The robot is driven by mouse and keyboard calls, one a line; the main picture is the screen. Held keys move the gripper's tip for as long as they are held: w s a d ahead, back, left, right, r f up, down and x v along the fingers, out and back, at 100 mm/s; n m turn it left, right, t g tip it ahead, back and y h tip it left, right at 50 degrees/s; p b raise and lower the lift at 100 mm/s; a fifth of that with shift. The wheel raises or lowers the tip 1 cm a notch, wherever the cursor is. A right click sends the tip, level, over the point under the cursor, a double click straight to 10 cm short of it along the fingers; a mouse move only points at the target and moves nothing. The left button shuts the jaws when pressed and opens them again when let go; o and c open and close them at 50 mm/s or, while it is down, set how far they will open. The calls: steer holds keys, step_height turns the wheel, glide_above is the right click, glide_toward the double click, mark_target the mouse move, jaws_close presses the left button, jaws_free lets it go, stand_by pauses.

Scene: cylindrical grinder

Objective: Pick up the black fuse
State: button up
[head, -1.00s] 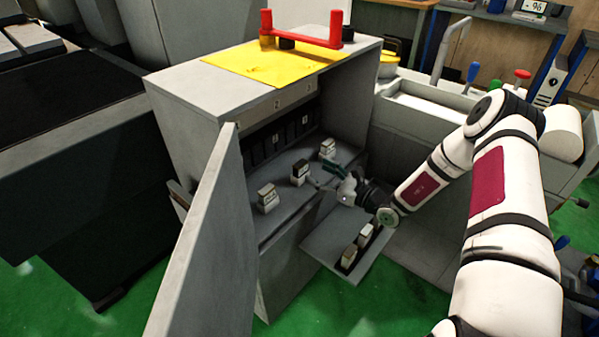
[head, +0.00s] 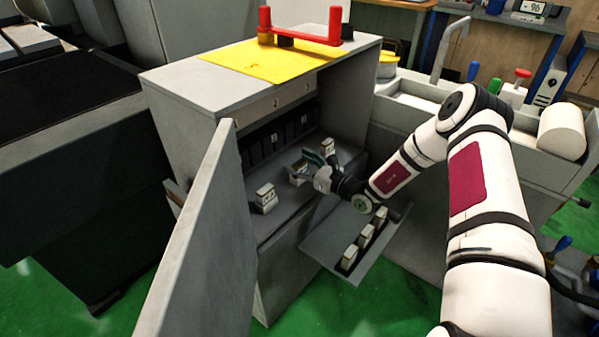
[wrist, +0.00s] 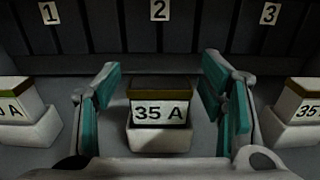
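In the wrist view a fuse (wrist: 160,112) with a dark top and a white "35 A" label sits upright in a pale holder (wrist: 158,138). It stands between the two teal-padded fingers of my gripper (wrist: 161,75), which are open with a gap on each side of it. In the head view my gripper (head: 312,162) is inside the cabinet at the middle fuse (head: 297,172), partly covering it. I cannot tell from the head view which fuse is the black one.
Other fuses stand close on the left (wrist: 18,98) and right (wrist: 300,105). Numbered slots 1, 2 and 3 line the back panel (wrist: 160,35). The cabinet door (head: 200,230) hangs open at left. A fold-out shelf (head: 330,245) holds several fuses. A yellow sheet (head: 270,62) lies on top.

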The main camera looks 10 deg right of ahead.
steer(key=c, duration=1.1)
steer(key=shift+r, duration=0.15)
